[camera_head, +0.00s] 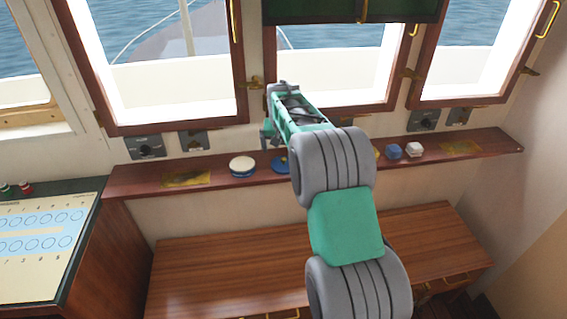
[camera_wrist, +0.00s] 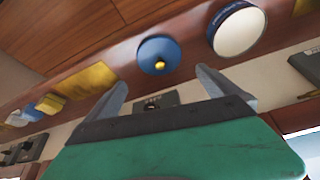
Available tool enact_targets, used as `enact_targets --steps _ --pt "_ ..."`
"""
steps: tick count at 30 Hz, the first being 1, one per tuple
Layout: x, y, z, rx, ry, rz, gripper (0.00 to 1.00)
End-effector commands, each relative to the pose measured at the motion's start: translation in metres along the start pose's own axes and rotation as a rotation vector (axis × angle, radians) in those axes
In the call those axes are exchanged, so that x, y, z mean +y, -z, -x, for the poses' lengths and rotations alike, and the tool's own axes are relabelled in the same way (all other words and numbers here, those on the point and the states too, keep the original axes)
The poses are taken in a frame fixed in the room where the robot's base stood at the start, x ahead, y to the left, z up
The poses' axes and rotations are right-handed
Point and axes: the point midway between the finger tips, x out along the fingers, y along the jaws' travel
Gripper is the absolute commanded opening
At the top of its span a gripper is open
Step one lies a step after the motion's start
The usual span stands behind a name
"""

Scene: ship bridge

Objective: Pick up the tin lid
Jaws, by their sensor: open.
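The tin lid appears to be the blue disc with a small yellow knob (camera_wrist: 158,57), lying on the narrow wooden shelf. In the head view this blue disc (camera_head: 279,164) is partly hidden behind my arm. A round white tin with a blue edge (camera_head: 242,166) stands just left of it; the tin also shows in the wrist view (camera_wrist: 240,30). My gripper (camera_wrist: 162,88) is open and empty. In the wrist view the lid shows beyond and between the fingertips, apart from them.
The shelf (camera_head: 130,181) runs below the windows, with wall switch boxes (camera_head: 146,147) above it. Yellow patches (camera_head: 186,179), a blue block (camera_head: 393,151) and a white block (camera_head: 414,149) are also on it. A wooden bench (camera_head: 220,266) lies below; a console (camera_head: 40,245) stands left.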

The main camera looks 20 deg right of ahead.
Motion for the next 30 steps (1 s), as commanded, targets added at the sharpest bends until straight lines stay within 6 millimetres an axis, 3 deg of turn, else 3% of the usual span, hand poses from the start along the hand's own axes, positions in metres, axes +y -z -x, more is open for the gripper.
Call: enact_targets --steps 15,22,30 --pt "-0.001 -0.006 -0.075 0.000 -0.001 -0.003 1.00" --pt "-0.001 -0.006 -0.079 0.003 0.000 -0.003 1.00" --pt "-0.001 -0.006 -0.079 0.002 0.000 -0.003 0.78"
